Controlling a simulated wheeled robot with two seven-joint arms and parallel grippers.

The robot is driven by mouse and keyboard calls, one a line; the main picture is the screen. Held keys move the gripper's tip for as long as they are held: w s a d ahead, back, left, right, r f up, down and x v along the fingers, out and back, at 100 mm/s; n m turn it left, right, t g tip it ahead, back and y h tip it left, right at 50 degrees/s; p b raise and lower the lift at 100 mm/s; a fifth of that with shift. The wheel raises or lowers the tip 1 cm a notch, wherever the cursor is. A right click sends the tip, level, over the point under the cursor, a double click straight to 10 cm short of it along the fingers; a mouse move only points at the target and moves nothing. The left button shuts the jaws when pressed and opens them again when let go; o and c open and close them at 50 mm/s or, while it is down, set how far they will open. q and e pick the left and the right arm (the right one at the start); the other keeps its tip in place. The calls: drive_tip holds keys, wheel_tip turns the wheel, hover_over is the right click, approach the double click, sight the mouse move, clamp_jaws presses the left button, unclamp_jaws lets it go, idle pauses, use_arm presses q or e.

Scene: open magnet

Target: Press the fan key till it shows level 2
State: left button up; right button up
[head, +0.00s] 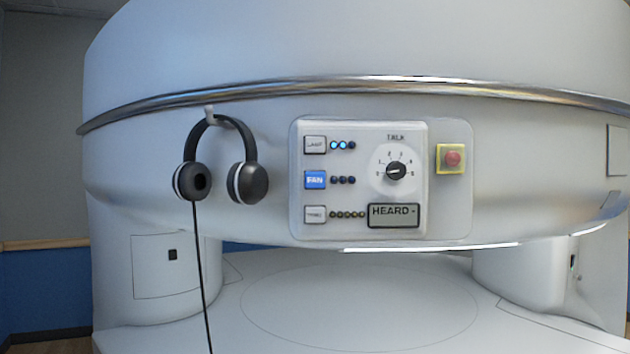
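The fan key (315,180) is a blue square key marked FAN, in the left column of the control panel (300,228) on the front of the magnet's upper part. The fan level lights (343,180) to its right are small dots, and all look dark. Above is the lamp key (315,145), with two of its lights (338,145) lit blue. Below is a third white key (315,214) with a row of unlit dots. Neither of my grippers is in the head view, and nothing touches the panel.
A talk dial (396,170), a display reading HEARD (394,215) and a red button on a yellow plate (453,159) sit right of the keys. Black headphones (249,183) hang on a hook at left, their cord running down. The white table (360,308) below is bare.

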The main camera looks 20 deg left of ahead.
use_arm(q)
clamp_jaws()
idle(0.3)
idle(1.2)
